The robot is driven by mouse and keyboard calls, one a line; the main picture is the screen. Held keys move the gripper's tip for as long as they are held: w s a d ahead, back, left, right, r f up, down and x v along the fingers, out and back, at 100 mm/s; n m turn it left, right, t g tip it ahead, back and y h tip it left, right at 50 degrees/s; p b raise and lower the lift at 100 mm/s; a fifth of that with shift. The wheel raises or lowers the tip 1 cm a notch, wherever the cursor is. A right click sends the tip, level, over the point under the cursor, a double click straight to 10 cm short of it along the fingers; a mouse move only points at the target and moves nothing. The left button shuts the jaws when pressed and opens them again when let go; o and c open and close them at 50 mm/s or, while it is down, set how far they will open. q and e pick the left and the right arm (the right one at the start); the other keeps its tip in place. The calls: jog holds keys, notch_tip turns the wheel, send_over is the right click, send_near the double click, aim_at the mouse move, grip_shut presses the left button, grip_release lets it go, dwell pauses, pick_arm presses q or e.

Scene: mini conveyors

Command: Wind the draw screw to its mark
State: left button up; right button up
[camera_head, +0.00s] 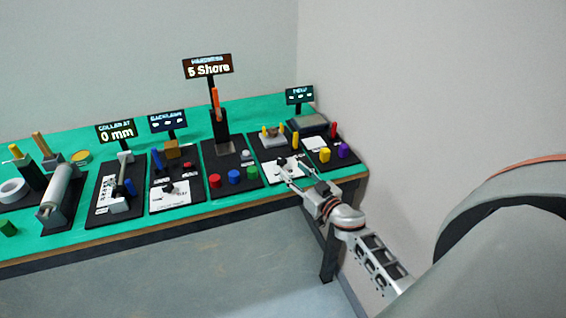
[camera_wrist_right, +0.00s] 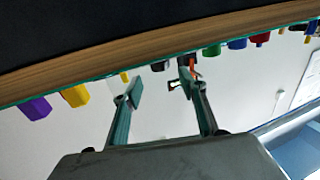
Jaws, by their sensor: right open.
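I cannot tell for certain which part is the draw screw or see its mark. My right gripper (camera_head: 291,175) is over the front of a black station board (camera_head: 267,179) with a white card, a small dark knob (camera_head: 282,161) and yellow pegs. In the right wrist view its two fingers (camera_wrist_right: 160,88) are spread apart with nothing held between them. A small dark part (camera_wrist_right: 160,66) shows beyond the gap. Contact with the board cannot be judged. My left gripper is out of view.
The green bench (camera_head: 230,201) carries several boards. One sign reads "COLLAR AT 0 mm" (camera_head: 116,132), another "5 Shore" (camera_head: 208,68). Red, blue and green knobs (camera_head: 234,176) stand left of my gripper. Yellow and purple parts (camera_head: 343,151) are close on its right. A wall bounds the right.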

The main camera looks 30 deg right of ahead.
aim_at(285, 163)
jog(key=w+b, duration=0.1)
jog(key=w, duration=0.5)
jog(key=shift+w+a, duration=0.1)
jog(key=shift+w, duration=0.05)
jog(key=c, duration=1.1)
